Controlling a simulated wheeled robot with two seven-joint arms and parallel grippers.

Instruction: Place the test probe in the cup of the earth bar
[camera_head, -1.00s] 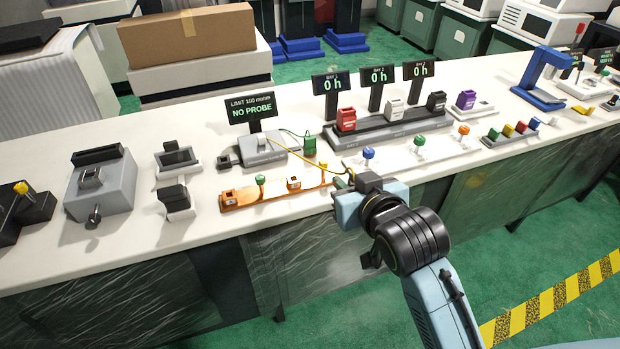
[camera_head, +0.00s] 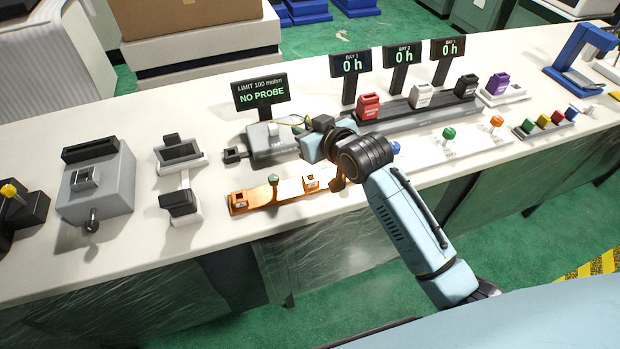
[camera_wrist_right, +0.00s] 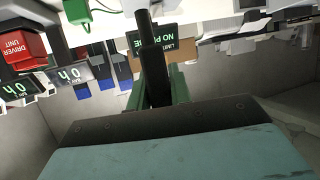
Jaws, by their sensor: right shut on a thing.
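My right gripper (camera_head: 306,143) is above the bench, just behind and above the right part of the copper-coloured earth bar (camera_head: 255,194). It is shut on the test probe (camera_wrist_right: 153,65), a dark upright rod in the right wrist view. In the head view my gripper and wrist hide the probe. The bar's right end is partly hidden by my arm. My left gripper is out of view.
A grey meter (camera_head: 264,150) stands behind the bar, its display (camera_head: 261,93) reading "NO PROBE". The bay rack (camera_head: 421,118) with red, white and black units is to the right. A grey machine (camera_head: 103,190) is at the left. The bench in front of the bar is narrow.

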